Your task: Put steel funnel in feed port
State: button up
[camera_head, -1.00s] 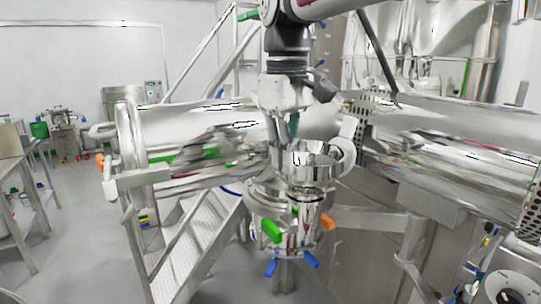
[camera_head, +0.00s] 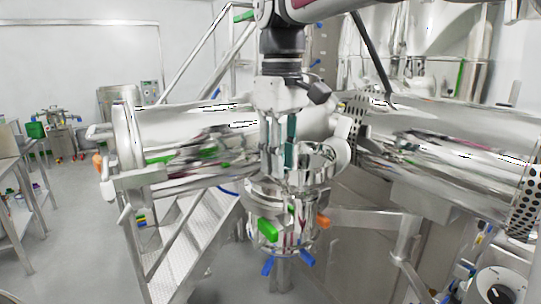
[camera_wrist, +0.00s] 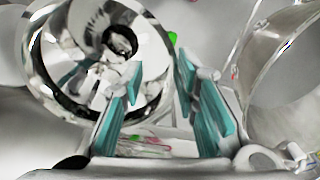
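The steel funnel (camera_head: 318,160) is a shiny, wide-mouthed bowl. It stands upright over the feed port (camera_head: 285,190), the steel inlet with coloured clamp handles; I cannot tell whether its stem is in the port. My gripper (camera_head: 280,168) points down at the funnel's left side in the head view, with teal pads apart. In the wrist view the funnel's round mouth (camera_wrist: 95,50) fills the upper left. The fingers (camera_wrist: 160,85) are spread, and the funnel's edge seems to lie at or between their tips. Contact is unclear, and the funnel's lower part is hidden.
Large horizontal steel cylinders lie left (camera_head: 190,130) and right (camera_head: 450,150) of the port. Green (camera_head: 267,230), orange (camera_head: 322,221) and blue handles stick out below it. Steps (camera_head: 190,240) stand at left. Open floor lies further left.

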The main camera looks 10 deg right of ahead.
jog(key=shift+r, duration=0.1)
notch_tip(320, 180, up, 12)
dwell(0.5)
jog(key=shift+a, duration=0.1)
